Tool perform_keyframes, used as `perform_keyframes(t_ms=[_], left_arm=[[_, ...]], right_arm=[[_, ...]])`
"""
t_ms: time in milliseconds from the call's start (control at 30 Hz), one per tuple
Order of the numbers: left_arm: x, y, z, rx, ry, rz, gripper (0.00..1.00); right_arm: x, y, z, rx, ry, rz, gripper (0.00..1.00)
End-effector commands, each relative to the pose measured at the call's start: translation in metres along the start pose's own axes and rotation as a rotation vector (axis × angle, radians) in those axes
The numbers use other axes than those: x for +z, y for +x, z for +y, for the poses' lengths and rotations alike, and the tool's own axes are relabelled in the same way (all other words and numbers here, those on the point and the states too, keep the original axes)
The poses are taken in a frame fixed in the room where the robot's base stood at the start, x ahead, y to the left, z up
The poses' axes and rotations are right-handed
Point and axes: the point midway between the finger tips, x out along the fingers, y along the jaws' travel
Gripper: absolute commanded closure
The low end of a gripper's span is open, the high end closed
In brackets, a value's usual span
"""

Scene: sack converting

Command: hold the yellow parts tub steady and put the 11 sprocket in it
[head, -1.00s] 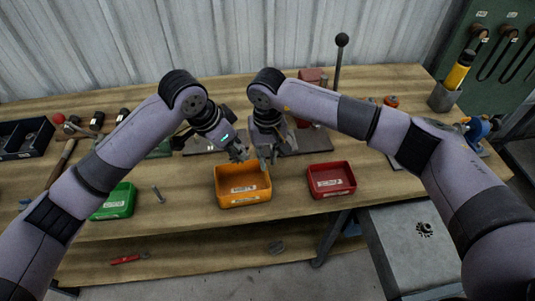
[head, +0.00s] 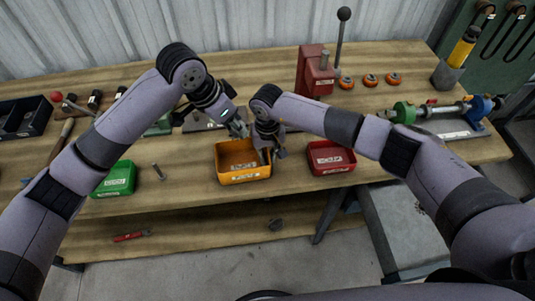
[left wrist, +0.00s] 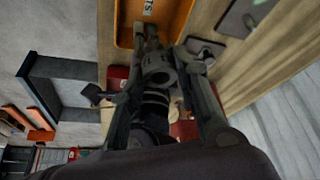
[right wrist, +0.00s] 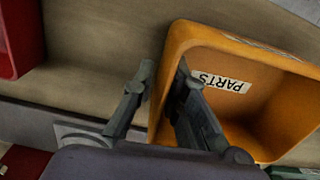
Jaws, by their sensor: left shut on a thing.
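The yellow parts tub (head: 244,178) stands on the bench near its front edge, its PARTS label also showing in the right wrist view (right wrist: 222,83). My right gripper (head: 268,157) is at the tub's right side. In the right wrist view (right wrist: 160,82) its fingers are apart, one inside the tub and one outside, with the wall between them.
A red tub (head: 331,170) stands close on the right and a green tub (head: 115,180) on the left, with a bolt (head: 158,172) between green and yellow. A red press (head: 313,80) is behind. The grey stand (head: 397,215) is at front right.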

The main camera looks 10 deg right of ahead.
Motion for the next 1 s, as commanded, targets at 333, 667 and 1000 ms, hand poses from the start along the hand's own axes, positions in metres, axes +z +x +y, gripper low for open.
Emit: perform_keyframes(t_ms=[333, 667, 1000], left_arm=[[-0.001, -0.001, 0.0, -0.001, 0.0, 0.002, 1.0], [-0.001, 0.0, 0.0, 0.0, 0.001, 0.002, 1.0], [0.022, 0.053, 0.001, 0.01, 0.068, 0.002, 1.0]], right_arm=[[0.0, 0.0, 0.0, 0.0, 0.0, 0.0, 1.0], [0.0, -0.001, 0.0, 0.0, 0.0, 0.0, 1.0], [0.0, -0.001, 0.0, 0.0, 0.0, 0.0, 1.0]])
